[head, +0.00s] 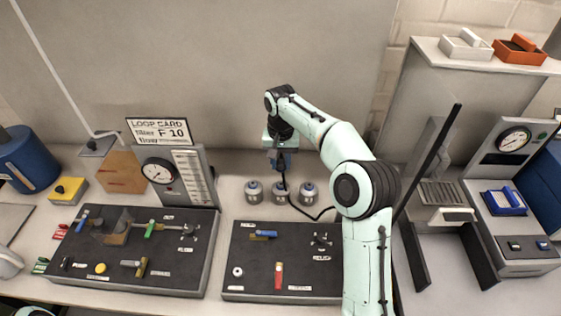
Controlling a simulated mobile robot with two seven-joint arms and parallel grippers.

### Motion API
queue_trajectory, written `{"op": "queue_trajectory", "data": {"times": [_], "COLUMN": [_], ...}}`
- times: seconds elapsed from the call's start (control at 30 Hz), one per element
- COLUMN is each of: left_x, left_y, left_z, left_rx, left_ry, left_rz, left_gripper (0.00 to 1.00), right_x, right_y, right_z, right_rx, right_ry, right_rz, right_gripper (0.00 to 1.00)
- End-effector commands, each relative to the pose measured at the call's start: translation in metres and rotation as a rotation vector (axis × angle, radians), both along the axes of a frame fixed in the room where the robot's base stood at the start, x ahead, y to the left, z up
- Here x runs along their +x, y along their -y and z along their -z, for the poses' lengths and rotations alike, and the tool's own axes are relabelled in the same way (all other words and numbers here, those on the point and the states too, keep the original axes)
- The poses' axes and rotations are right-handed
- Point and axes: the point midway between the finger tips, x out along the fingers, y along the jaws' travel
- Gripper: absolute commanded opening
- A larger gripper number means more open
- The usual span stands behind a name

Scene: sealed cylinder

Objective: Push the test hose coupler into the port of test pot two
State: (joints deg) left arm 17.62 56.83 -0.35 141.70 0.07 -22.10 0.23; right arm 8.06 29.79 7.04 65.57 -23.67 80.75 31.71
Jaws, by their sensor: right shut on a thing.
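Three small silver test pots stand in a row behind the right black panel: a left one (254,191), a middle one (280,193) and a right one (308,193). I take the middle one as test pot two; no number is readable. My right gripper (281,165) points down above the middle pot, shut on the test hose coupler, which is mostly hidden by the gripper. A thin black hose (303,213) hangs from there and curves right past the pots. I cannot tell whether the coupler touches the port.
A black panel (250,275) with small handles lies in front of the pots. Another panel (120,272) with a gauge stand (178,177) lies left. My right arm covers the bench right of the pots. A dark slanted bar (430,155) rises beyond it.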

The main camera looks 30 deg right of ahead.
Motion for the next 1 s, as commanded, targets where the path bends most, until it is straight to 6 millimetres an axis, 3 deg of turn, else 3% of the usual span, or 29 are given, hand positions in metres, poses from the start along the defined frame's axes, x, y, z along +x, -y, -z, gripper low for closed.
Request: {"op": "queue_trajectory", "data": {"times": [0.27, 0.7, 1.0], "left_x": [0.000, -0.008, -0.009], "left_y": [0.000, 0.000, 0.000], "left_z": [0.000, 0.006, 0.007], "left_rx": [0.000, -0.001, 0.000], "left_ry": [0.000, -0.008, -0.011], "left_rz": [0.000, 0.001, 0.000], "left_gripper": [0.43, 0.43, 0.43], "right_x": [0.000, -0.001, 0.000], "right_y": [0.000, 0.000, 0.000], "right_z": [0.011, 0.051, 0.058], "right_rx": [0.000, 0.000, 0.001], "right_ry": [-0.001, -0.001, 0.001], "right_rz": [0.001, 0.001, 0.001], "right_gripper": [0.00, 0.00, 0.00]}}
